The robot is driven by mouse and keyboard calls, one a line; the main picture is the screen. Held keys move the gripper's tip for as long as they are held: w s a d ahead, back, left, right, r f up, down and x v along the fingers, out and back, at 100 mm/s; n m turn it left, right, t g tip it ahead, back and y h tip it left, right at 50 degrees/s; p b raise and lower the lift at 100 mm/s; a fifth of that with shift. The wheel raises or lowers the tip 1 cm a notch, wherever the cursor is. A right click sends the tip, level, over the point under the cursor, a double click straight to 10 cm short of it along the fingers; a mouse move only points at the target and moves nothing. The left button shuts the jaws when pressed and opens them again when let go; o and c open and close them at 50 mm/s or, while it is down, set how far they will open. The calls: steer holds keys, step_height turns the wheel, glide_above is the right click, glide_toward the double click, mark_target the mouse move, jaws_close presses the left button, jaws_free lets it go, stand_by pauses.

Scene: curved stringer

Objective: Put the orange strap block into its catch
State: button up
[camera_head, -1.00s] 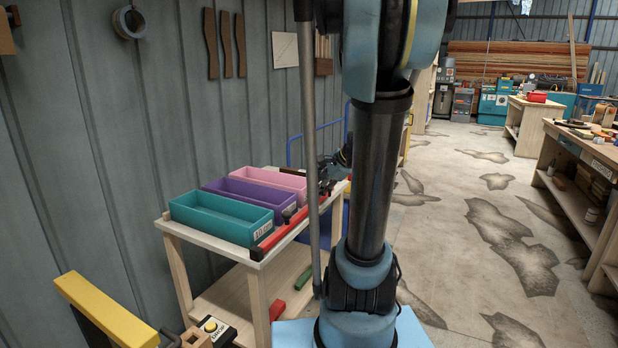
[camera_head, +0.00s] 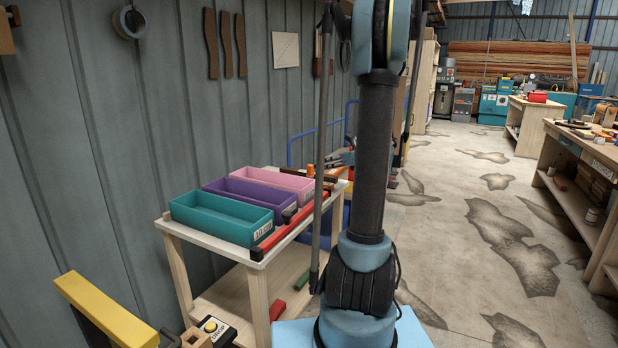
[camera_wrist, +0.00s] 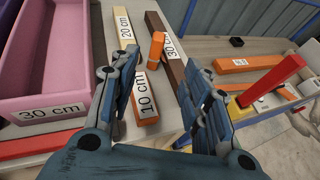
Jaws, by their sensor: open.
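A small upright orange block (camera_wrist: 156,50), which looks like the strap block, stands on the bench top; in the head view it shows as a small orange piece (camera_head: 310,170) at the far end of the bench. My gripper (camera_wrist: 159,66) is open and empty, its fingers apart on either side of the line to this block. In the head view my gripper (camera_head: 342,158) is small and partly hidden by my arm. An orange bar labelled 10 cm (camera_wrist: 146,103) lies just in front of the upright block, between the fingers. I cannot pick out the catch with certainty.
A pink bin (camera_wrist: 45,50) labelled 30 cm stands left. Pale 20 cm (camera_wrist: 124,30) and dark 30 cm (camera_wrist: 175,55) bars lie beside the block. A red-orange bar (camera_wrist: 272,85) and another orange bar (camera_wrist: 248,62) lie right. Purple (camera_head: 240,190) and teal (camera_head: 215,215) bins stand nearer.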

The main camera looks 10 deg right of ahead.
mark_target(313, 166)
steer(key=x, duration=1.4)
steer(key=shift+w+a+f, duration=0.2)
steer(key=shift+a, duration=0.1)
steer(key=shift+c, duration=0.3)
jaws_close()
